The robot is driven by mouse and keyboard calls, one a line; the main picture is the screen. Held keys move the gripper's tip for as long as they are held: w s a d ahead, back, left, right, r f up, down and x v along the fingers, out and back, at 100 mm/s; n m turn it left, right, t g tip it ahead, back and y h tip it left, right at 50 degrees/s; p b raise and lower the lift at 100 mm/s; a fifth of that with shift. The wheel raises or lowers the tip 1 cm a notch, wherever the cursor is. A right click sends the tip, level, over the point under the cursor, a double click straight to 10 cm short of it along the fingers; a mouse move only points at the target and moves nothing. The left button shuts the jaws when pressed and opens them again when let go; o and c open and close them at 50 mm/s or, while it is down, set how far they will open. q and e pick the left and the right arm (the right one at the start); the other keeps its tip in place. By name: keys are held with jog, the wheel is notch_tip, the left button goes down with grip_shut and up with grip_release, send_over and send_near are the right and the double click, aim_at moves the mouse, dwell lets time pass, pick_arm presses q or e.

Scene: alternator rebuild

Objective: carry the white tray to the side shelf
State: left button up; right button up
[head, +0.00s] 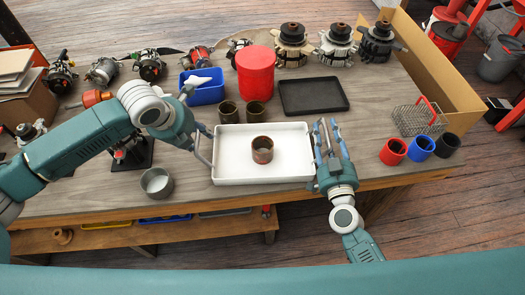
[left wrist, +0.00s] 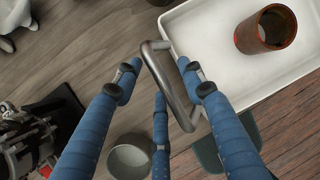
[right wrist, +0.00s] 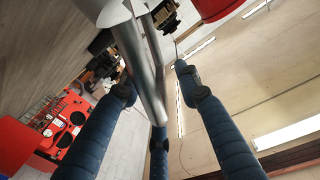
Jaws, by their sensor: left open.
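The white tray (head: 235,172) lies on the workbench (head: 90,200), with a brown cup (head: 262,150) standing in it. Its left metal handle (left wrist: 170,85) passes between the spread blue fingers of my left gripper (left wrist: 160,78). My left gripper also shows in the head view (head: 203,112). My right gripper (head: 325,130) is at the tray's right end. In the right wrist view a metal handle bar (right wrist: 152,85) runs between its fingers (right wrist: 156,84), with a gap visible on the right side. I cannot pick out the side shelf with certainty.
Behind the tray are two dark cups (head: 228,111), a red canister (head: 255,71), a blue bin (head: 203,88) and a black tray (head: 313,95). A grey cup (head: 157,183) stands front left. A wire basket (head: 418,119) and three coloured cups (head: 420,147) are at right.

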pick_arm(q)
jog(key=c, duration=0.7)
pick_arm(e)
jog(key=c, duration=0.7)
pick_arm(q)
grip_shut()
pick_arm(e)
grip_shut()
